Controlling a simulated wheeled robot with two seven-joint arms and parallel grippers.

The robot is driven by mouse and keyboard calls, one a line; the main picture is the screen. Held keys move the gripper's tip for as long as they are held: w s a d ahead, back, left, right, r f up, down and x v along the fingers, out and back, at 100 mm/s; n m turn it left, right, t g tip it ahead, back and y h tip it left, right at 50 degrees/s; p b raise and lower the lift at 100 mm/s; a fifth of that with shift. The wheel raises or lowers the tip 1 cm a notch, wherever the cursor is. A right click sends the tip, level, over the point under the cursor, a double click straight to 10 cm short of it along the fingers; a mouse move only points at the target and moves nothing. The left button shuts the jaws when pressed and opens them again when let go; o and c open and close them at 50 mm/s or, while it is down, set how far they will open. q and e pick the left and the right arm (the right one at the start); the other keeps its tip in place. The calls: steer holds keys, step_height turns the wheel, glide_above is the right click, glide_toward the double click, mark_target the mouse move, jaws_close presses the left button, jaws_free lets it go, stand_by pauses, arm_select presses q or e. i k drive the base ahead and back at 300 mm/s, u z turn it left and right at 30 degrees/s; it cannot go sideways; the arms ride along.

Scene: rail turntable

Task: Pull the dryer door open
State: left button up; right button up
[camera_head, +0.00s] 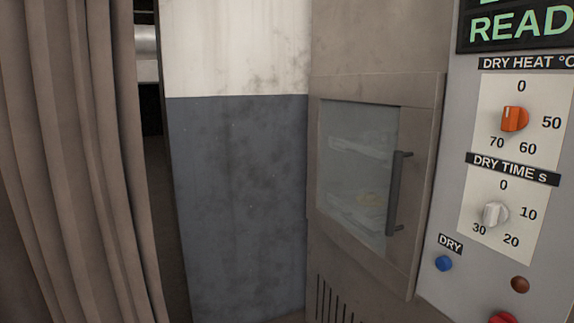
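The dryer door (425,180) is in the head view, right of the middle. It has a grey-brown frame around a glass pane (350,165), and it looks closed. A dark vertical bar handle (394,195) is on the right side of the door. Neither of my grippers is in view.
Right of the door is a control panel with an orange heat knob (514,118), a white time knob (495,214), a blue button (444,263) and a red one (503,318). A brown curtain (75,160) hangs at the left. A blue-and-white wall (238,190) stands between.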

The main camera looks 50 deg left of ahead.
mark_target(419, 95)
steer(key=u, duration=1.6)
steer(key=i, duration=0.8)
